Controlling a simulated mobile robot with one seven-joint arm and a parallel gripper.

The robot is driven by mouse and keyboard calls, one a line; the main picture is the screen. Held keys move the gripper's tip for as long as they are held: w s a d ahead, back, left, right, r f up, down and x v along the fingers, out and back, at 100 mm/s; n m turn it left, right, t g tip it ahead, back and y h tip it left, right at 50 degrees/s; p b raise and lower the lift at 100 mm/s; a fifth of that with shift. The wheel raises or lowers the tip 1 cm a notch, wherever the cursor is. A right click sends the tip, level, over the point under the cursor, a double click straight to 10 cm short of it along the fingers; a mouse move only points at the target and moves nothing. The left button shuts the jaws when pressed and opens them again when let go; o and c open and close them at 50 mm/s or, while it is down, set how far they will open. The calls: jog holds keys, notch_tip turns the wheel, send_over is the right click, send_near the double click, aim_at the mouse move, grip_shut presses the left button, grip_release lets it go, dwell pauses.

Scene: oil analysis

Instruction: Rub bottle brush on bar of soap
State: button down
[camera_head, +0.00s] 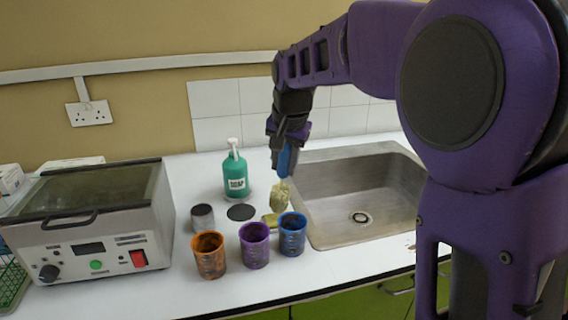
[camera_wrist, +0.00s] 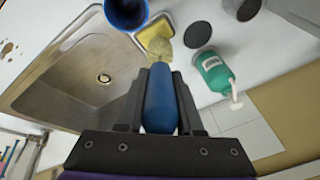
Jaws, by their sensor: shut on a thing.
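My gripper (camera_head: 284,152) is shut on the blue handle of the bottle brush (camera_head: 280,195) and holds it over the counter, at the sink's left edge. The brush's pale yellow bristle head points down. In the wrist view, the blue handle sits between my fingers (camera_wrist: 161,82). There the bristle tip (camera_wrist: 159,48) overlaps the soap bar (camera_wrist: 154,32); I cannot tell whether they touch.
Orange (camera_head: 209,256), purple (camera_head: 254,245) and blue (camera_head: 292,234) cups stand along the counter's front. A grey cup (camera_head: 203,217), a black disc (camera_head: 241,212) and a green soap bottle (camera_head: 235,174) are behind. The metal sink (camera_head: 335,235) is right; a heating bath (camera_head: 100,250) is left.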

jog(key=shift+r+p, duration=2.05)
jog(key=shift+r, duration=0.75)
